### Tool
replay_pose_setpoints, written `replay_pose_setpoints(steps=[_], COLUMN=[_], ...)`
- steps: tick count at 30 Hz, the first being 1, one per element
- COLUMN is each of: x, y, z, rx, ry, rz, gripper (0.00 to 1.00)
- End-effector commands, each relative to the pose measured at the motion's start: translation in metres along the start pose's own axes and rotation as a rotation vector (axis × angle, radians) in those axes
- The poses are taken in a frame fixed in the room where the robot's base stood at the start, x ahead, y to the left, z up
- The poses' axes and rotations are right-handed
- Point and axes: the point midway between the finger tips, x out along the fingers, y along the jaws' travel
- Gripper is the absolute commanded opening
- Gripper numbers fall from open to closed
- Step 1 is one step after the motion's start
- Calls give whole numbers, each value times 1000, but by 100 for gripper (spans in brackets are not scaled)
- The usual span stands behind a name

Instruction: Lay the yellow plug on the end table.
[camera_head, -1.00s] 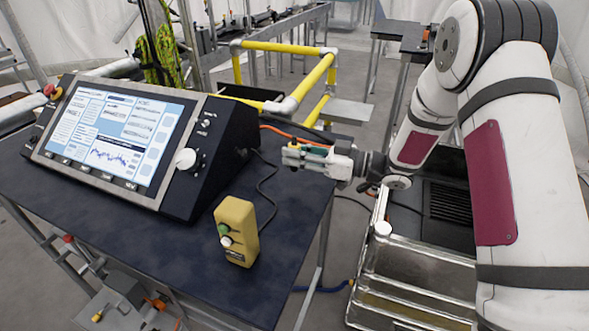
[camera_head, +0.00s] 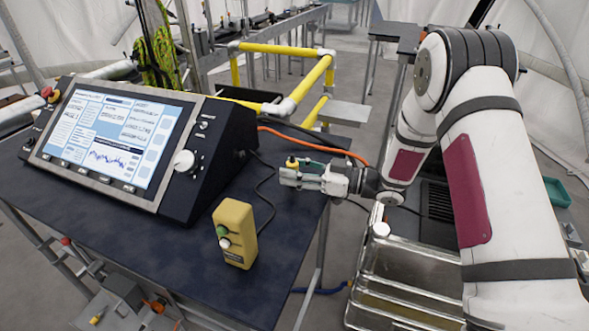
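My gripper (camera_head: 302,179) reaches in from the right, level, with its fingers pointing left over the right edge of the dark-topped table (camera_head: 150,225). A small yellow piece with a black part, which looks like the yellow plug (camera_head: 292,161), shows at the fingertips. The fingers appear closed on it, though the grip is small in view and partly hidden. The plug appears held above the tabletop; the exact gap cannot be told. I take this dark table as the end table, but no label confirms it.
A large console with a lit screen (camera_head: 110,143) fills the table's left and back. A yellow button box (camera_head: 235,233) stands near the front right. A thin black cable and an orange hose (camera_head: 315,144) run behind my gripper.

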Motion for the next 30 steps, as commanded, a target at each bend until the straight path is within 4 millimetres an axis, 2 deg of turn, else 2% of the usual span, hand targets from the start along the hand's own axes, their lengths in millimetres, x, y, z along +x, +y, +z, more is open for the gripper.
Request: replay_pose_setpoints(steps=[8, 11, 24, 30], x=[0, -10, -94, -116], y=[0, 1, 1, 0], z=[-4, -4, -3, -3], rx=[-1, 0, 1, 1], ry=[0, 0, -1, 1], rz=[0, 2, 3, 1], gripper=[43, 43, 43, 43])
